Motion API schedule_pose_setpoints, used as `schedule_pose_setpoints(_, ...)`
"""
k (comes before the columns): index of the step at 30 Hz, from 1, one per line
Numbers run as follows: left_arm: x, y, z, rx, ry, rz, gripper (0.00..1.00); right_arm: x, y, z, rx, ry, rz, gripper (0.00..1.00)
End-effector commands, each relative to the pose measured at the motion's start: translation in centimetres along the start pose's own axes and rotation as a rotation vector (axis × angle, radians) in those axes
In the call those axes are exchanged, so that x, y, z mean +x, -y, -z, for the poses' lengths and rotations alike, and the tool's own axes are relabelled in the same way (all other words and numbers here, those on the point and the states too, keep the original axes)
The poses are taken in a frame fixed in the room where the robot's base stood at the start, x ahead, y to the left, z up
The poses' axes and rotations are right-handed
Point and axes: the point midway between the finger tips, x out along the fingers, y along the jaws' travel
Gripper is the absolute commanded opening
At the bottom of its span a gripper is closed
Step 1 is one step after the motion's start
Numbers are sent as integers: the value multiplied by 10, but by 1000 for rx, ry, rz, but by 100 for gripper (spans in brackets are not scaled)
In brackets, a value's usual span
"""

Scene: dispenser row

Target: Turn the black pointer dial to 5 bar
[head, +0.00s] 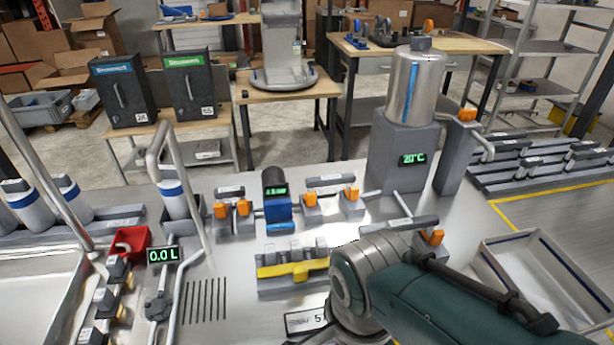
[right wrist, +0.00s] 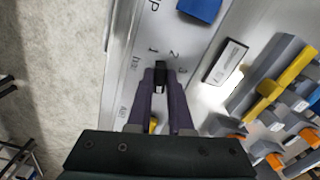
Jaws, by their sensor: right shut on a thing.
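The black pointer dial (right wrist: 160,70) shows in the right wrist view, on a pale panel with the printed numbers 1, 2 and 3 beside it and "bar" to its left. My right gripper (right wrist: 161,78) is shut on the dial, one dark finger on each side of it. The fingers hide the lower part of the scale, so the 5 mark and the exact pointer reading cannot be made out. In the head view my right arm comes in from the lower right and covers the dial. My left gripper is in neither view.
A blue part (right wrist: 201,9) and a label plate (right wrist: 226,62) lie close to the dial. A yellow-handled valve block (head: 292,271) stands left of my right arm. A steel tank (head: 411,88) with a 20°C display stands behind, and a tray (head: 484,262) sits at right.

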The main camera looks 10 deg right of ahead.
Motion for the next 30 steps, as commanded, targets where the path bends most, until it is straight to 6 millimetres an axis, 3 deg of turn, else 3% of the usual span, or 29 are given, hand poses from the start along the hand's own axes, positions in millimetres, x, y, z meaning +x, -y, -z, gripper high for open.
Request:
schedule_pose_setpoints(1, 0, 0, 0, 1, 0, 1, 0, -1, 0, 1, -1, -3, 1, 0)
schedule_pose_setpoints(2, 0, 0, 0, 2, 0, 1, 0, -1, 0, 1, -1, -3, 0, 21)
schedule_pose_setpoints(9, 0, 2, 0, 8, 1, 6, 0, 0, 0, 1, -1, -2, 0, 48)
schedule_pose_setpoints(19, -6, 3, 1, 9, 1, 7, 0, -8, 0, 0, -1, 0, 0, 49)
schedule_pose_setpoints(30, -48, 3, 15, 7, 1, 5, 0, -78, 0, 0, 0, 0, 3, 49)
